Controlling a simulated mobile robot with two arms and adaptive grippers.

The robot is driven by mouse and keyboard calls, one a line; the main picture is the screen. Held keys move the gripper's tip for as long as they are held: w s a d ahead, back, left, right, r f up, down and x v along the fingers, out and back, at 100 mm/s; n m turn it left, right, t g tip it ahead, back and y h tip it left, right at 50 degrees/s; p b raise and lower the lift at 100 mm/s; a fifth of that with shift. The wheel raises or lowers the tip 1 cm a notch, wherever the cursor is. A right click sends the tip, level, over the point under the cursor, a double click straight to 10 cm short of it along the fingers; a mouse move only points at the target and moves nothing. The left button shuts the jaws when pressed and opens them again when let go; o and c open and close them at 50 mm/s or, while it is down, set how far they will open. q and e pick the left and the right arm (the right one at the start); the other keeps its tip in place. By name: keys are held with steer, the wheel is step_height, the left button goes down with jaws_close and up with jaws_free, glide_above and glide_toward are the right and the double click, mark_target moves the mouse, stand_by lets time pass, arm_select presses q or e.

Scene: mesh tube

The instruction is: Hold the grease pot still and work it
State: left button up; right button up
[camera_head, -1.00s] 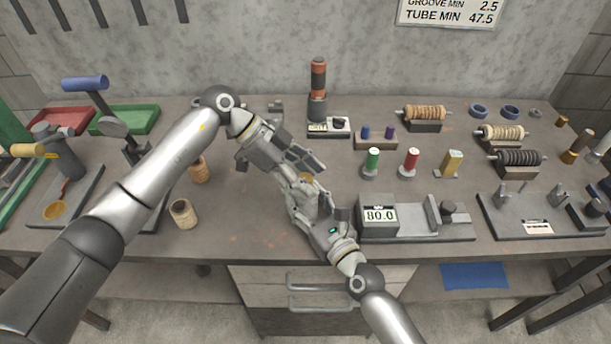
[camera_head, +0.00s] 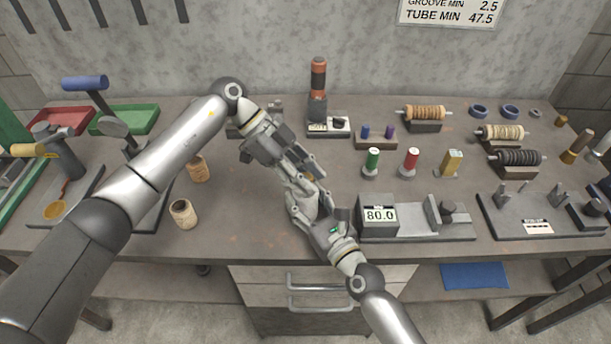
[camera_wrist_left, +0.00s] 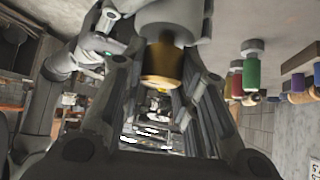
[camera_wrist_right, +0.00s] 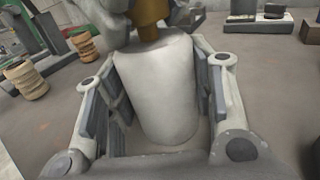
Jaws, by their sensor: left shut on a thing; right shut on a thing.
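The grease pot (camera_wrist_right: 157,90) is a pale grey, rounded body with a brass-coloured top (camera_wrist_right: 152,14). My right gripper (camera_head: 312,207) is shut around the pot's body, one finger on each side in the right wrist view. My left gripper (camera_head: 303,180) comes in from above and is shut on the brass top. In the left wrist view the brass top (camera_wrist_left: 162,66) lies between the left fingers, with part of the pot (camera_wrist_left: 178,14) beyond it. In the head view the two grippers meet and hide most of the pot.
A scale reading 80.0 (camera_head: 380,215) stands close to the right of my right gripper. Two tan cylinders (camera_head: 183,212) (camera_head: 198,169) stand to the left. Green (camera_head: 373,160) and red (camera_head: 411,159) spools stand to the right. The bench front between the cylinders and grippers is clear.

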arm_select(q)
steer(key=m+g+y, duration=0.1)
steer(key=m+g, duration=0.1)
steer(key=m, duration=0.1)
steer(key=shift+f+m+g+y, duration=0.1)
steer(key=shift+m+g+y, duration=1)
steer(key=shift+m, duration=0.8)
steer(key=shift+a+y, duration=0.1)
steer(key=shift+y, duration=0.2)
steer(key=o, duration=1.1)
steer(key=shift+c, duration=0.2)
step_height(320, 180, up, 10)
steer(key=shift+r, duration=0.1)
